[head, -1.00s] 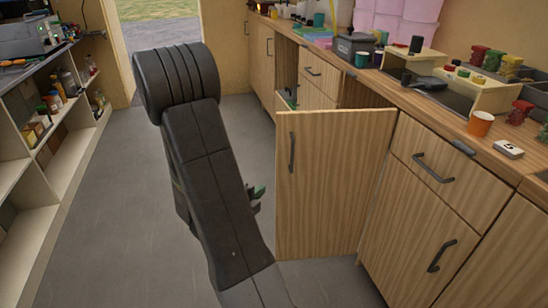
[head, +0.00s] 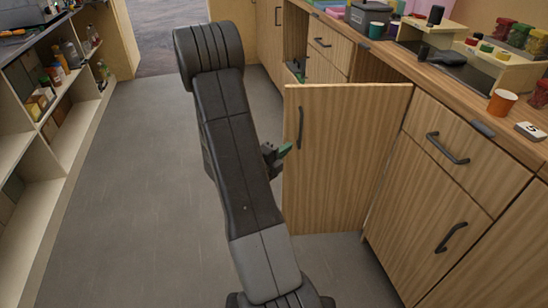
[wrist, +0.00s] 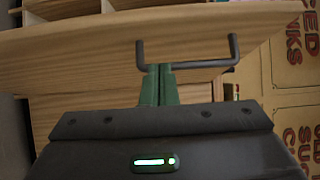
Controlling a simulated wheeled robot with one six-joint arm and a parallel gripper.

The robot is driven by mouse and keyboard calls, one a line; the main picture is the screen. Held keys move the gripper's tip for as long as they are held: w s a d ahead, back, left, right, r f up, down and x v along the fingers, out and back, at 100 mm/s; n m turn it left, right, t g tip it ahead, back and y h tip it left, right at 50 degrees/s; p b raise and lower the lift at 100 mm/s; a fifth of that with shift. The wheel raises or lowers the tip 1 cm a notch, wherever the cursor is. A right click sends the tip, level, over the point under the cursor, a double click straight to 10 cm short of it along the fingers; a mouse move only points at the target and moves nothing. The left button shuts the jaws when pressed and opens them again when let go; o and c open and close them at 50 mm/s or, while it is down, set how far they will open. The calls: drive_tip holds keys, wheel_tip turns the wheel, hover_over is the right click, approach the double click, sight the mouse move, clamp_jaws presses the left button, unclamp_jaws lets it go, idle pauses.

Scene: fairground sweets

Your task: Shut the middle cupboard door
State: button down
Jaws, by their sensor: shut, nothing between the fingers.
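The open wooden cupboard door (head: 345,170) stands out from the counter front into the aisle, in the middle of the head view. Its dark bar handle (head: 300,128) is near its free edge. My gripper (head: 282,151) has green fingertips and is at the left of the door's free edge, below the handle's height in the picture. In the wrist view my gripper (wrist: 159,84) is shut and empty, its tips close to the handle (wrist: 190,64) on the door panel (wrist: 75,55). I cannot tell whether the tips touch the door.
The counter (head: 440,75) runs along the right with a pot, jars and an orange cup (head: 502,103) on top. A closed drawer (head: 445,145) and cupboard are nearer me. Shelves (head: 45,110) line the left. The grey floor between is clear. Printed boxes (wrist: 290,70) show in the wrist view.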

sight(292, 135)
drive_tip(key=shift+w+a, duration=0.1)
drive_tip(key=shift+w, duration=2)
drive_tip(key=shift+w, duration=0.1)
